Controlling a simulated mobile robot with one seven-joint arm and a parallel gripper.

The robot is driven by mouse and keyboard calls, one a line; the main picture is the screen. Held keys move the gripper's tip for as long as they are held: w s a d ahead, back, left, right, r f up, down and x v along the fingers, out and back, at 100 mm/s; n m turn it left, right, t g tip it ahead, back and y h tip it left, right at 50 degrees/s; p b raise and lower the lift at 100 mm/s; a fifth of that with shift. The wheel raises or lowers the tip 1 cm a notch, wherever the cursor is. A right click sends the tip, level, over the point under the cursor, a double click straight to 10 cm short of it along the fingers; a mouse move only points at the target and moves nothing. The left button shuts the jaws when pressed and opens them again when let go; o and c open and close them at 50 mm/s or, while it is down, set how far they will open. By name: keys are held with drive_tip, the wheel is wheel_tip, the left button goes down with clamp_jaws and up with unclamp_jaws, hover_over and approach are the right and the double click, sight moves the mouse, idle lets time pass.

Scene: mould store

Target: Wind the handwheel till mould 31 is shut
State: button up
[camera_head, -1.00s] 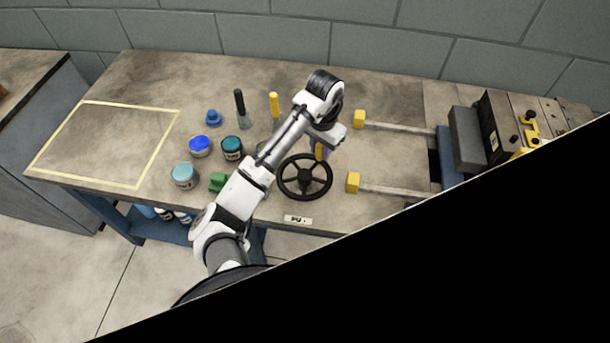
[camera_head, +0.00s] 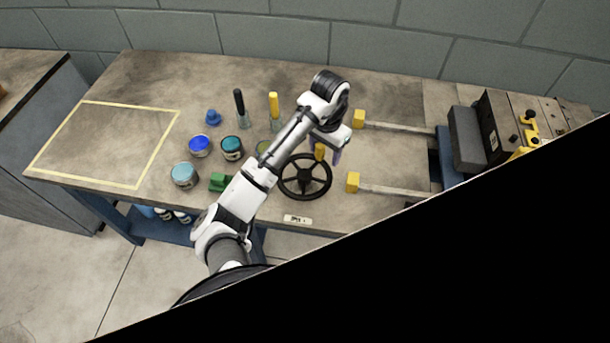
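The black handwheel (camera_head: 287,187) lies at the bench's front edge, with its yellow handle (camera_head: 319,151) upright on the far right part of its rim. My gripper (camera_head: 324,150) hangs over that part of the rim, pointing down. Its two purple fingers look spread, one to each side of the handle in the picture. I see no contact with the handle, and depth is hard to judge. The mould press at right shows a grey block (camera_head: 467,140) beside a dark block (camera_head: 497,128) with a pale label too small to read. The press's lower right is hidden by black.
Two rails with yellow end blocks (camera_head: 353,183) lie right of the wheel. Several jars, including a blue-lidded one (camera_head: 200,146), two upright handled tools and a green item (camera_head: 218,181) stand left of it. A yellow-taped area (camera_head: 137,187) at left is empty. Black covers the lower right.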

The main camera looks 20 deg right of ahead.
wheel_tip(320, 180, up, 9)
drive_tip(key=shift+f, duration=0.2)
idle(0.4)
idle(0.4)
